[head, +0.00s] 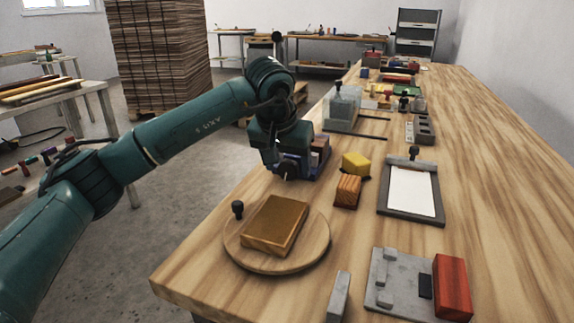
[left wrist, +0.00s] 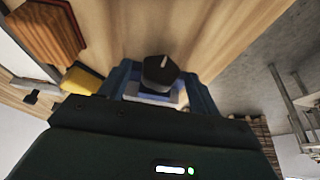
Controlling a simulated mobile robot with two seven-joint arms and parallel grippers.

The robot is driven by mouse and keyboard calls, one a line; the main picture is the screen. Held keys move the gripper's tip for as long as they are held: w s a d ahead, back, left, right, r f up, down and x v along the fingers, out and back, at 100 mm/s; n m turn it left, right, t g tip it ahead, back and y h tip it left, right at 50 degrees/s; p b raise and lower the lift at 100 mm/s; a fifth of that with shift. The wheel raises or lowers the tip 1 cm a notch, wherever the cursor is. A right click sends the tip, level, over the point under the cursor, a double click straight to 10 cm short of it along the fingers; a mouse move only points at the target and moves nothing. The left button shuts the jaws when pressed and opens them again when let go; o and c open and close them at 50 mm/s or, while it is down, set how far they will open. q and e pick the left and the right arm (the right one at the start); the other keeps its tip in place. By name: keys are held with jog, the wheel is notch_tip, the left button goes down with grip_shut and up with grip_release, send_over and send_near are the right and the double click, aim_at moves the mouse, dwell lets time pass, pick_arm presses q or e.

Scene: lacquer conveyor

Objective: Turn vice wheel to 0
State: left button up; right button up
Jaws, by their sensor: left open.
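The vice (head: 306,170) is a small blue-grey unit at the left edge of the workbench, mostly hidden behind my left gripper (head: 284,168). A brown block shows at its right side. In the left wrist view the wheel (left wrist: 158,70) is a dark knob with a pale pointer line, which points toward the top of the picture. No 0 mark or scale is legible. My left gripper is open, with one blue finger on each side of the wheel; I cannot tell whether they touch it. My right gripper is not in view.
A round wooden board (head: 234,250) with a block on it lies in front. A yellow block (head: 356,164), an orange wooden block (head: 347,190) and a clipboard (head: 437,218) lie to the right. A grey fixture (head: 342,108) stands behind. The floor (head: 190,195) left of the bench is open.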

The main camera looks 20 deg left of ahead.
pick_arm(q)
jog(key=c, duration=1)
jog(key=shift+a, duration=0.1)
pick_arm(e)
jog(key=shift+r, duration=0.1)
